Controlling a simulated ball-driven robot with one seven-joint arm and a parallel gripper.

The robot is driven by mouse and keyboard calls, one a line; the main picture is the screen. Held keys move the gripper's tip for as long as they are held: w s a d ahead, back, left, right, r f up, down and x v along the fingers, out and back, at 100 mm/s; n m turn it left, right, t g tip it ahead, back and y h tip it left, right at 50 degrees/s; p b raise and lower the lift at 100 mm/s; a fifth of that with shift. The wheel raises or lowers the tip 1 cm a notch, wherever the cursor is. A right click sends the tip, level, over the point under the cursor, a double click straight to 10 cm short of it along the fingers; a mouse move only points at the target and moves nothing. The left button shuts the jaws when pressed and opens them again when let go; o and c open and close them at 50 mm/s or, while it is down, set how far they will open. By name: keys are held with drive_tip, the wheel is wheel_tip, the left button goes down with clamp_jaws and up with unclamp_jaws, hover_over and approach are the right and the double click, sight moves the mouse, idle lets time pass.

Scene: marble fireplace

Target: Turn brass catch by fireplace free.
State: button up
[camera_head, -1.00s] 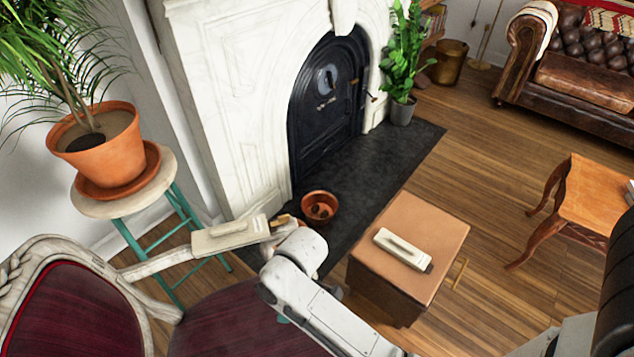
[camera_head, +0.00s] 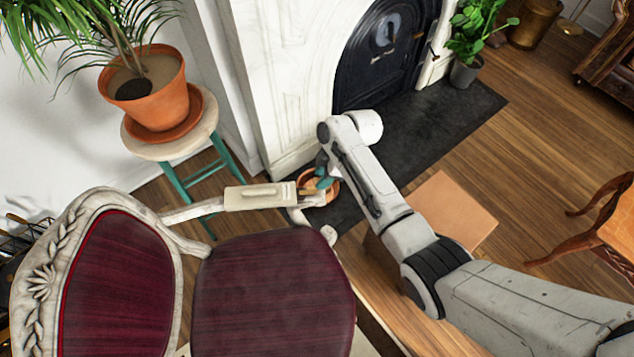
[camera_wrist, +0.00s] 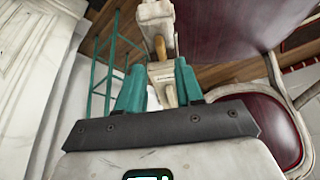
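A cream block (camera_head: 258,196) with a raised grip lies on the chair's arm, left of the fireplace hearth. A short brass-coloured piece (camera_head: 308,191) sticks out of its right end. The wrist view shows the block (camera_wrist: 155,12) at the top, with the brass-coloured piece (camera_wrist: 160,47) pointing toward my gripper (camera_wrist: 158,82). My gripper's teal fingers are apart, with the chair arm's pale end (camera_wrist: 166,78) showing between or beyond them. The fingers appear short of the brass-coloured piece. In the head view my gripper (camera_head: 324,174) is partly hidden by my wrist.
A terracotta bowl (camera_head: 332,190) sits close to my gripper on the dark hearth (camera_head: 425,125). The red chair (camera_head: 270,290) stands in front. A potted palm (camera_head: 150,100) stands on a stool (camera_head: 160,151) at left. A tan box (camera_head: 455,208) is partly behind my arm.

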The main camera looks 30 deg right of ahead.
sight(313, 188)
drive_tip(key=shift+b+x, duration=0.3)
drive_tip(key=shift+x, duration=2.5)
drive_tip(key=shift+r, duration=0.1)
clamp_jaws()
